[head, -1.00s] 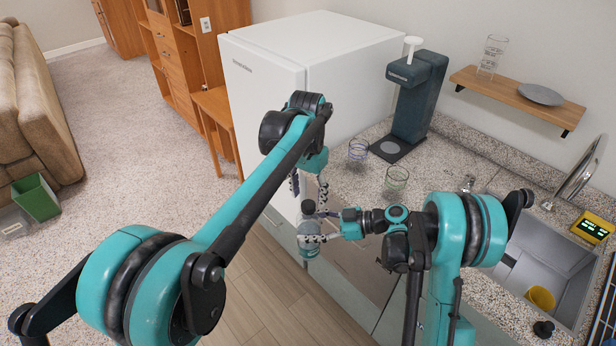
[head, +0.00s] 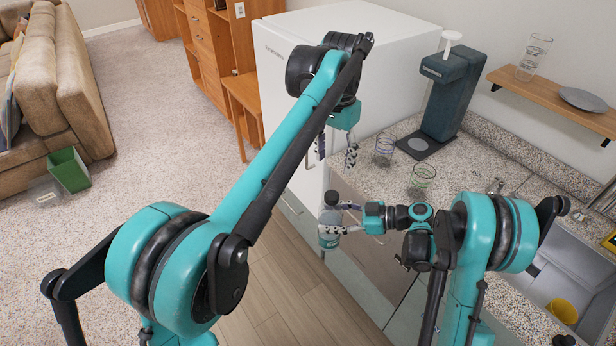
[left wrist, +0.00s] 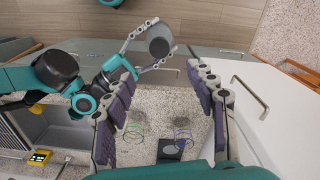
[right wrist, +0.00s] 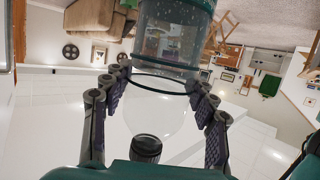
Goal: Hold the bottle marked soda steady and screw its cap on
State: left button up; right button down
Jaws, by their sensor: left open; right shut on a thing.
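The bottle (head: 330,238) is upright in my right gripper (head: 338,219), in front of the counter and above the floor. A dark cap (head: 332,198) sits at its top; how tightly, I cannot tell. In the right wrist view the clear bottle body (right wrist: 168,42) fills the top, between the fingers, with the dark cap (right wrist: 147,147) below it. No marking is readable. My left gripper (head: 335,158) is open and empty, above and apart from the cap. In the left wrist view the cap (left wrist: 159,47) lies beyond my open left fingers (left wrist: 161,76).
The white fridge (head: 290,75) stands close behind my left gripper. Two wire-like glasses (head: 384,148) (head: 421,180) and a dark dispenser (head: 450,95) stand on the speckled counter (head: 372,185). A sink (head: 570,275) with a yellow cup (head: 563,310) is at right.

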pick_arm(q)
jog(key=s+a+f+n+t, duration=0.3)
jog(key=s+a+t, duration=0.1)
jog(key=s+a, duration=0.7)
jog(key=s+a+f+n+t, duration=0.3)
jog(key=s+a+f, duration=0.5)
jog(key=s+f, duration=0.2)
jog(key=shift+f+n, duration=0.3)
jog(key=shift+f, duration=0.05)
